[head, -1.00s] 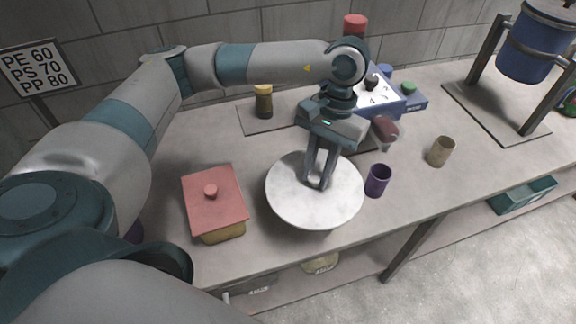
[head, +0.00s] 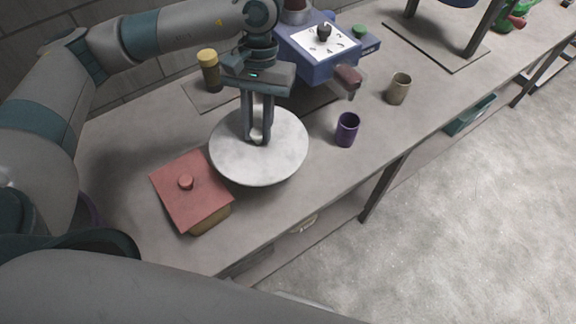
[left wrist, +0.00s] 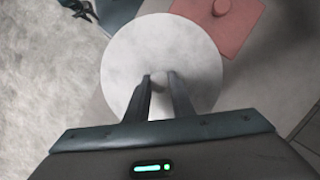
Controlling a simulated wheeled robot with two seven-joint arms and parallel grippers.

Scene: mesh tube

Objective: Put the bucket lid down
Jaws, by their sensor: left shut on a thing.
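The bucket lid (head: 232,158) is a round, pale grey-white disc with a small knob at its centre. My left gripper (head: 257,138) points down over it and is shut on the knob. The lid lies about level over the bench; I cannot tell whether it touches the top. In the left wrist view the lid (left wrist: 190,50) fills the middle, with the knob between the fingertips (left wrist: 159,80). My right gripper does not show.
A red-lidded box (head: 190,190) stands just left of the lid. A purple cup (head: 347,129) and a tan cup (head: 398,89) stand to the right. Behind are a yellow-capped jar (head: 209,70) and a blue device with a dial (head: 318,50). The bench's front edge is close.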

